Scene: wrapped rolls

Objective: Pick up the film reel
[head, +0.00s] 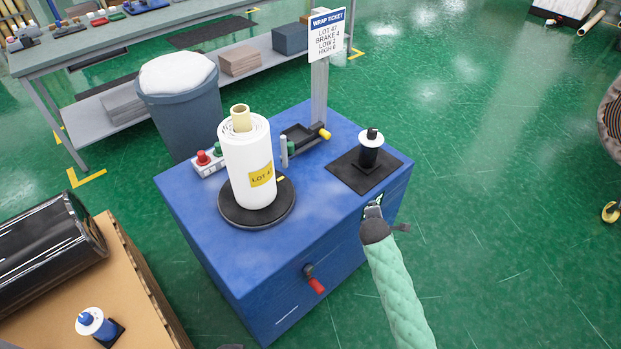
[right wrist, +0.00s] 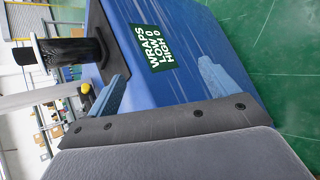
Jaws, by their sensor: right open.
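My right gripper (head: 373,207) is by the cabinet's front right edge, apart from the reel. Its two bluish fingers (right wrist: 163,88) are spread with nothing between them.
On the blue cabinet (head: 205,225), a tall white roll (head: 247,165) stands on a black turntable left of the reel, with a sign post (head: 320,95) behind. A red-handled crank (head: 315,284) sticks out in front. A blue-and-white spool (head: 93,323) stands lower left.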

